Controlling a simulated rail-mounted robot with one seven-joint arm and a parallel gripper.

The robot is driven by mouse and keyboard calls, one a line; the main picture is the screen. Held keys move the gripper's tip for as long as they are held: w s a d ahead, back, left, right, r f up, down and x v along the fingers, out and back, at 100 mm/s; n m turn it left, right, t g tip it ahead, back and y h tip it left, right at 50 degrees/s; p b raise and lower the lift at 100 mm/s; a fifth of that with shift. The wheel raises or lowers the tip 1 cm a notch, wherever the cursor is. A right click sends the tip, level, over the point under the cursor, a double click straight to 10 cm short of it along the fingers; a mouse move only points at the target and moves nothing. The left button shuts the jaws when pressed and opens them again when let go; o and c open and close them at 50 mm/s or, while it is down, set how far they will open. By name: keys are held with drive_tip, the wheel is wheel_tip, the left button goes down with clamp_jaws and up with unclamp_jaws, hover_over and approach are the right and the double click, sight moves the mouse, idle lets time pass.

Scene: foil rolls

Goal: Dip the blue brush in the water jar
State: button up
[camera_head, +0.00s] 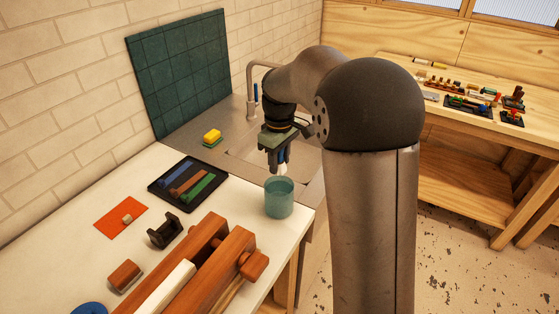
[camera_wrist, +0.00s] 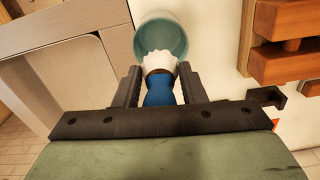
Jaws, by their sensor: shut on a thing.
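The blue brush (camera_wrist: 161,90) has a blue handle, a brown band and white bristles. My gripper (camera_wrist: 159,72) is shut on its blue handle, with one dark finger on each side. In the head view my gripper (camera_head: 279,146) points down near the sink, and the pale bristles (camera_head: 283,168) hang close to the jar's rim. The water jar (camera_head: 279,200) is a teal, see-through cup standing upright on the white table's corner. In the wrist view the bristles overlap the near rim of the jar (camera_wrist: 152,22). I cannot tell whether they touch it; the water is not clear.
A dark tray (camera_head: 158,194) with blue, brown and green pieces lies left of the jar. Wooden blocks (camera_head: 210,250) and a black holder (camera_head: 164,232) are at the front.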

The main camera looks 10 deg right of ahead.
drive_tip(key=shift+n, duration=0.4)
drive_tip(key=shift+f+b, duration=3.4)
drive_tip(key=shift+f, duration=1.25)
drive_tip(key=shift+r+p, duration=2.85)
drive_tip(key=shift+r, duration=1)
drive_tip(key=shift+r, duration=0.1)
wheel_tip(320, 180, up, 4)
drive_tip(key=p, duration=0.3)
drive_tip(key=shift+f, duration=0.2)
